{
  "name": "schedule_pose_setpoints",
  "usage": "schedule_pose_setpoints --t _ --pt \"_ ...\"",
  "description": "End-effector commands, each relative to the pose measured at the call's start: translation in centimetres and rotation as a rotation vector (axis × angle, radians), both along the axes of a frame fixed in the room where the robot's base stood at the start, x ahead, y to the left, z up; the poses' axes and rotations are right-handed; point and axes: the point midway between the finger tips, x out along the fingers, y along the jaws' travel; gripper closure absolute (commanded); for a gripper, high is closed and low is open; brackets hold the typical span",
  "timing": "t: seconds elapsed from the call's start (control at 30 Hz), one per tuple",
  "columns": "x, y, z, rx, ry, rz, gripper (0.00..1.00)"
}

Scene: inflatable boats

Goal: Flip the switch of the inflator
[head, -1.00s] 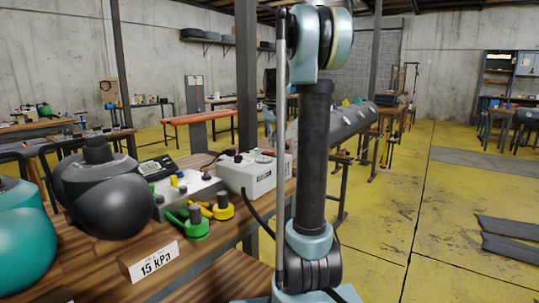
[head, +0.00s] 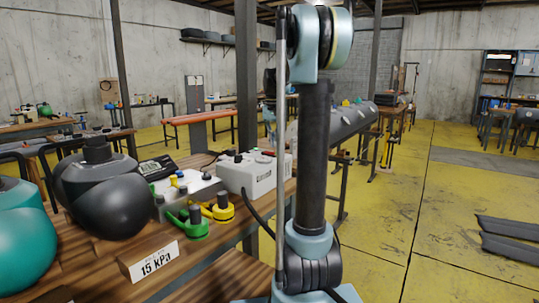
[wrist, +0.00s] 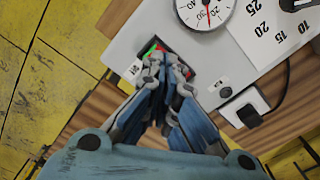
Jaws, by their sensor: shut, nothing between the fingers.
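The inflator (wrist: 135,38) is a pale grey-white box with a round gauge with a red needle, seen from above in the wrist view. Its switch (wrist: 150,47) shows red and green in a dark recess, partly hidden by my fingertips. My gripper (wrist: 165,62) is shut and empty, with its tips right over the switch; I cannot tell whether they touch it. In the head view a white box (head: 248,177), apparently the inflator, stands on the wooden bench, partly behind my arm. I cannot make out the gripper's fingers in that view.
A dark cable and plug (wrist: 250,110) lie at the box's right side. On the bench (head: 215,275) are a grey device (head: 187,188), green (head: 195,228) and yellow (head: 222,208) fittings, a dark round pump (head: 110,205) and a 15 kPa sign (head: 152,262).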

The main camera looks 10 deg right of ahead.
Motion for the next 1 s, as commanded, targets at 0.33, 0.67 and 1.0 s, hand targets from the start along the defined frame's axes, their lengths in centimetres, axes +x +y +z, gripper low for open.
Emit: schedule_pose_setpoints --t 0.33,0.67,1.0 --pt "0.01 0.0 -0.12 0.0 0.0 0.0 1.0" --pt "0.02 -0.01 -0.53 0.0 0.0 0.0 1.0" --pt "0.02 -0.01 -0.94 0.0 0.0 0.0 1.0"
